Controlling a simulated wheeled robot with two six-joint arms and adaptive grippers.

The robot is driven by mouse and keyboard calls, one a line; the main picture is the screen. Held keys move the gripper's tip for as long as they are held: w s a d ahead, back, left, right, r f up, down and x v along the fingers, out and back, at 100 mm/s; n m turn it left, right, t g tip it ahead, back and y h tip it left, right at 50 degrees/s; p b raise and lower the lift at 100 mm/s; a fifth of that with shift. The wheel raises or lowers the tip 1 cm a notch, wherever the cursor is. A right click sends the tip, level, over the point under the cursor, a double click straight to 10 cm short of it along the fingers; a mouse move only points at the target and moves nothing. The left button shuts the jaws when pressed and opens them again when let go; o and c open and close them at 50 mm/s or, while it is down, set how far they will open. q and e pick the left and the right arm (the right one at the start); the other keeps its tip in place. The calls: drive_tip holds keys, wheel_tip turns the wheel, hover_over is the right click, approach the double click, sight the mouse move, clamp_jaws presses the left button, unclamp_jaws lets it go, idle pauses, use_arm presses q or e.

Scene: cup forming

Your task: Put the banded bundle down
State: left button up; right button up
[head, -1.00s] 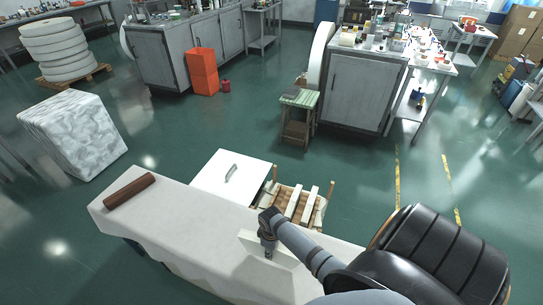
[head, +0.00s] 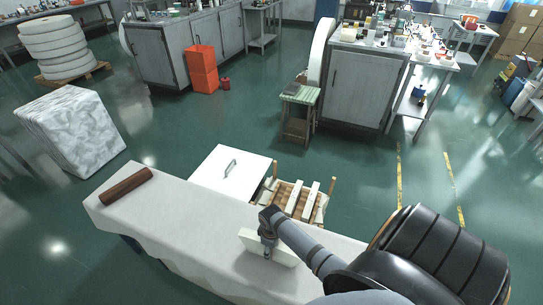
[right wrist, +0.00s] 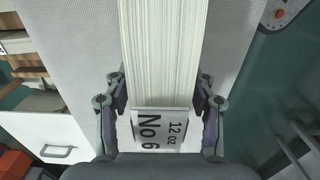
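The banded bundle (right wrist: 160,50) is a thick stack of white sheets with a white band (right wrist: 163,129) reading "12 oz No 6". My right gripper (right wrist: 160,92) has one finger against each side of it, near the band. In the head view, my right gripper (head: 268,250) and the pale bundle (head: 284,256) are over the white-covered table (head: 165,225), toward its right part. I cannot tell whether the bundle touches the tabletop. My left gripper is not in view.
A dark brown roll (head: 127,187) lies at the table's left end; the cover between it and the bundle is bare. Behind the table stand a white handled cabinet (head: 215,178) and a wooden crate (head: 291,196) with pale bars. A black padded seat-like shape (head: 445,255) is at the right.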

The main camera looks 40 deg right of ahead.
wheel_tip(320, 180, up, 12)
drive_tip(key=shift+r+p, duration=0.1)
drive_tip(key=shift+p, duration=0.3)
